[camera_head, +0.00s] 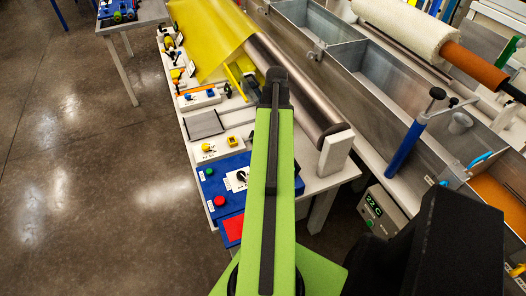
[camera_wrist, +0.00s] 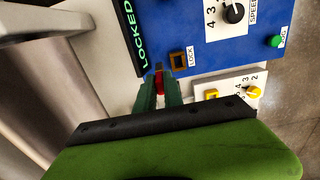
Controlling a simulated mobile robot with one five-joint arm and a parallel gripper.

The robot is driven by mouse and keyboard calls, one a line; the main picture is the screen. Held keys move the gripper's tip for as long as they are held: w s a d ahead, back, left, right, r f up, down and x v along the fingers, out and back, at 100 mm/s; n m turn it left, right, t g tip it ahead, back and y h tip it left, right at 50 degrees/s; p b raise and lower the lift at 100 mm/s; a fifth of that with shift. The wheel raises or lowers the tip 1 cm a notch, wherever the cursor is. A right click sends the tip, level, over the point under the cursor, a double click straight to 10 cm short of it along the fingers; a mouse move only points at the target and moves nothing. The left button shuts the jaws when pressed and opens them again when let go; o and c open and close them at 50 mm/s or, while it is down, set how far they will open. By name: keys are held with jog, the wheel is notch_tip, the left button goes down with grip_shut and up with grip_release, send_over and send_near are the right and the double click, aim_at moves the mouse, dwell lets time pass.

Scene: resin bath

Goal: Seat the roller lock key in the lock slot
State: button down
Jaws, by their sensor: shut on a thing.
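In the wrist view my gripper (camera_wrist: 160,88) has green fingers closed on a small red key (camera_wrist: 160,82) with a dark tip. The lock slot (camera_wrist: 178,60), a dark opening in a brown frame marked LOCK, is on the blue control panel (camera_wrist: 220,48). The slot shows just up and right of the key; the key appears beside it, not in it. How high the key is above the panel I cannot tell. A display (camera_wrist: 136,38) beside the slot reads LOCKED in green. In the head view my arm hides the gripper, key and slot.
The panel also has a speed dial (camera_wrist: 235,13) and a green jog button (camera_wrist: 277,41). A white plate with a yellow knob (camera_wrist: 253,92) lies near the fingers. In the head view a long roller (camera_head: 300,85) and a metal bath (camera_head: 365,75) lie right of the panel.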

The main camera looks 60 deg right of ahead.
jog(key=w+a+f+b, duration=0.1)
jog(key=f+b, duration=0.1)
jog(key=w+f+b, duration=0.1)
jog(key=f+b, duration=0.1)
jog(key=w+a+f+b, duration=0.1)
jog(key=f, duration=0.2)
jog(key=shift+w+a+b, duration=0.2)
jog(key=shift+a+b, duration=0.1)
jog(key=shift+b, duration=0.1)
jog(key=shift+r, duration=0.25)
jog(key=c, duration=1.5)
grip_release()
jog(key=shift+o, duration=0.2)
notch_tip(320, 180, up, 12)
jog(key=p, duration=1.2)
